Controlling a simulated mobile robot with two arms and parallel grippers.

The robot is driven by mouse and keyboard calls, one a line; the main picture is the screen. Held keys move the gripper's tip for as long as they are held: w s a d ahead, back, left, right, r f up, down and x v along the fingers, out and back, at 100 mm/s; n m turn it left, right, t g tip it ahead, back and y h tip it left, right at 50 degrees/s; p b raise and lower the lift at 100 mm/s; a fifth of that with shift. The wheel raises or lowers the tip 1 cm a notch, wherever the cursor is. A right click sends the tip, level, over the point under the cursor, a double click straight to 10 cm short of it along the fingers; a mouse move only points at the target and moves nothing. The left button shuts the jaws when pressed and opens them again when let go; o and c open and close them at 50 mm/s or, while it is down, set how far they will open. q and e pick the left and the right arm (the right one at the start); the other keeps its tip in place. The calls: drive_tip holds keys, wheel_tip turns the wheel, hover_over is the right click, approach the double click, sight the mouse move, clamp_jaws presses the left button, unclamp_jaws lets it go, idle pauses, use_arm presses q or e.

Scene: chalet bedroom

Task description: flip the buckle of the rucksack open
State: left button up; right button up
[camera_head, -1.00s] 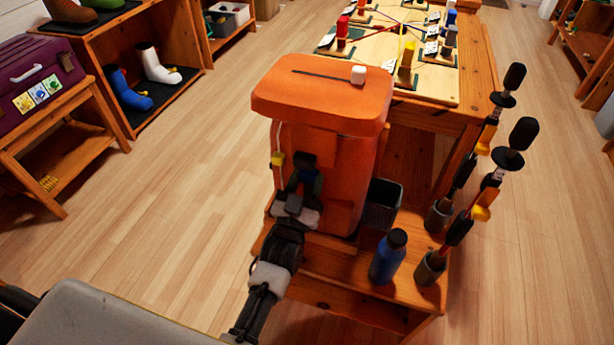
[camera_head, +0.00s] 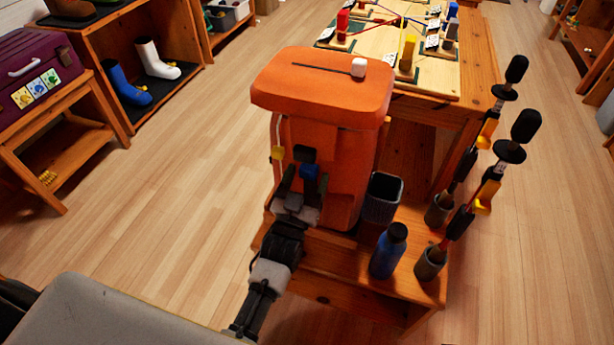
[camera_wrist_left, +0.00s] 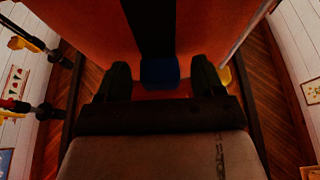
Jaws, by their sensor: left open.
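The orange rucksack (camera_head: 340,150) stands upright on a low wooden bench, its flap on top. On its front, a dark strap (camera_wrist_left: 150,25) runs down to a blue buckle (camera_head: 309,171), which also shows in the left wrist view (camera_wrist_left: 160,72). My left gripper (camera_head: 302,185) is open at the rucksack's front. Its two dark fingers stand on either side of the blue buckle, also in the left wrist view (camera_wrist_left: 160,85). I cannot tell whether they touch it. The buckle's lower part is hidden by the gripper. My right gripper is not in view.
A blue bottle (camera_head: 388,252), a dark basket (camera_head: 382,198) and two poles in cups (camera_head: 431,263) stand on the bench (camera_head: 350,280) to the right of the rucksack. A game table (camera_head: 470,85) is behind. The floor (camera_head: 190,190) to the left is clear.

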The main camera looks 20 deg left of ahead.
use_arm(q)
drive_tip(key=v, duration=1)
drive_tip(key=shift+s, duration=0.25)
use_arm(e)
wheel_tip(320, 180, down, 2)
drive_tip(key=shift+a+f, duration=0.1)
use_arm(q)
drive_tip(key=shift+f, duration=0.1)
